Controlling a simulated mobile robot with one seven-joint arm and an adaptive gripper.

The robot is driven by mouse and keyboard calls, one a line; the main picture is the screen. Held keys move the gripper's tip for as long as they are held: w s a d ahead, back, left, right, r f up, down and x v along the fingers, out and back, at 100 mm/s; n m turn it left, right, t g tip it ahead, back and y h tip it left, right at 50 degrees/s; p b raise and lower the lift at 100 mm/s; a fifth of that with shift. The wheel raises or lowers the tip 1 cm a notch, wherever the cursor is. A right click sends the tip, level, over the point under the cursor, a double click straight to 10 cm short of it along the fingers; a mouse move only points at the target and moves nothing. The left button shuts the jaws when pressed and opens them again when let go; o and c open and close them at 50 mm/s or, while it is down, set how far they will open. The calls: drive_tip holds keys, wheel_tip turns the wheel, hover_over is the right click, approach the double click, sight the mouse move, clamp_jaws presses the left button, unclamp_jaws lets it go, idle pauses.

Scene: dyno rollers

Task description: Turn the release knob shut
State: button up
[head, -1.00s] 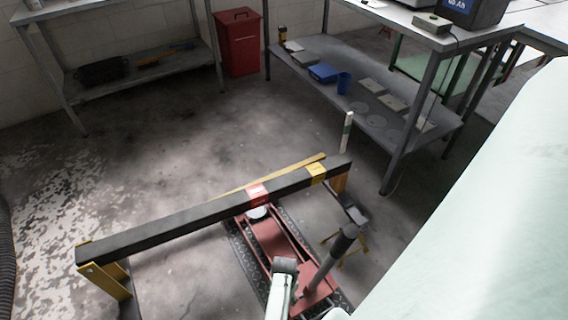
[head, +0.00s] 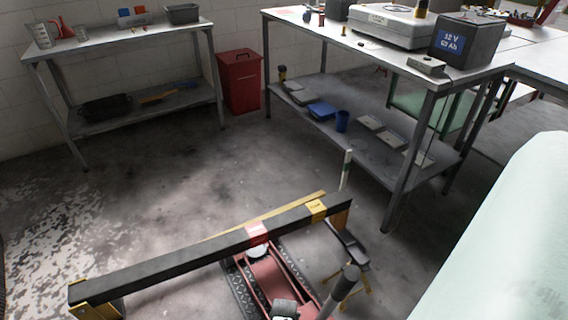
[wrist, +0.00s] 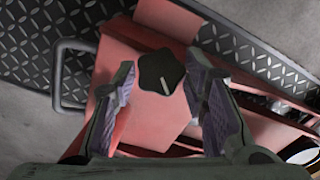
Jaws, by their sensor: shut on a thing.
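The release knob (wrist: 161,72) is black, with a lobed rim and a pale pointer line that slants toward the lower right. It sits on the red jack body (wrist: 150,115) in the wrist view. My gripper (wrist: 161,80) has its two purple-padded fingers on either side of the knob, shut on it. The red jack (head: 268,283) also shows at the bottom of the head view, under a dark beam, with a black-gripped handle (head: 346,282). The knob cannot be made out in the head view.
The dark beam (head: 190,255) on yellow supports spans the jack. A tread plate (wrist: 265,60) and a metal loop handle (wrist: 68,75) lie close to the gripper. Workbenches (head: 400,190) and a red bin (head: 240,85) stand behind.

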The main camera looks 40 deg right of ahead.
drive_tip(key=shift+m+t+p, duration=0.35)
drive_tip(key=shift+m+t, duration=0.05)
drive_tip(key=shift+m, duration=0.2)
drive_tip(key=o, duration=1.2)
drive_tip(key=shift+c, duration=0.2)
wheel_tip(320, 180, up, 12)
drive_tip(key=shift+s+d, duration=0.15)
drive_tip(key=shift+s, duration=0.3)
